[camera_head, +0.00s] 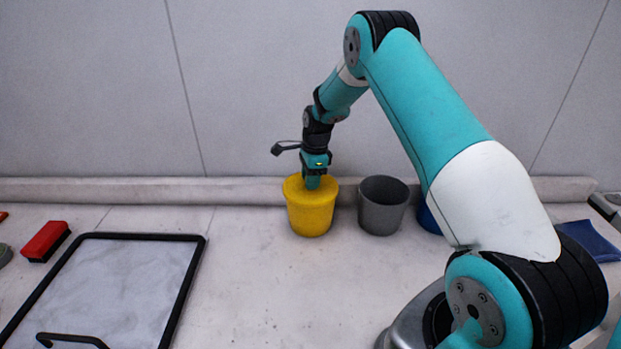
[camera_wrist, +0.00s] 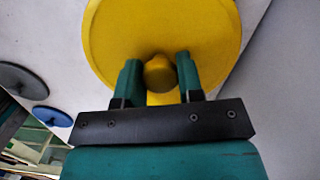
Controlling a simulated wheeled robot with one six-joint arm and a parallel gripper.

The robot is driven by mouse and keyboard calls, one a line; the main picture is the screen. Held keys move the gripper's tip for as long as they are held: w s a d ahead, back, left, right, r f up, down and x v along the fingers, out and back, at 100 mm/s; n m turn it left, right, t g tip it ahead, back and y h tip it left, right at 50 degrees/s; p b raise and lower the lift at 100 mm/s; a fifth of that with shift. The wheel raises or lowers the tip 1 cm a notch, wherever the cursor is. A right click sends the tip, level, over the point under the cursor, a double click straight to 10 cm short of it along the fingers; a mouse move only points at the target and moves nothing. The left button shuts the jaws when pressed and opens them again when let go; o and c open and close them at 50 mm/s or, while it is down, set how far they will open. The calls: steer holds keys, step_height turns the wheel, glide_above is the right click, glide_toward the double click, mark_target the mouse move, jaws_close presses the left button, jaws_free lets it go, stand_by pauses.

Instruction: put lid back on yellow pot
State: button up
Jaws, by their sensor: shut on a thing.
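The yellow pot (camera_head: 311,219) stands upright on the worktop near the back wall. The yellow lid (camera_head: 294,185) is at the pot's mouth and covers it; whether it sits fully on the rim I cannot tell. My gripper (camera_head: 313,184) points down over the pot. In the wrist view my gripper (camera_wrist: 157,62) has its two fingers on either side of the lid's round yellow knob (camera_wrist: 159,77) and is shut on it. The lid's yellow disc (camera_wrist: 162,28) fills the top of that view and hides most of the pot.
A grey open pot (camera_head: 383,213) stands just right of the yellow one, with a blue pot (camera_head: 428,217) partly hidden behind my arm. A grey disc (camera_wrist: 22,80) and a blue disc (camera_wrist: 52,117) lie nearby. A black-framed tray (camera_head: 190,264) and a red block (camera_head: 45,240) are left.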

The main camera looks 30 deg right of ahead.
stand_by(0.3)
steer(key=o, duration=1.5)
steer(key=shift+r, duration=0.1)
steer(key=shift+r+p, duration=2.4)
steer(key=shift+r, duration=1.05)
jaws_close()
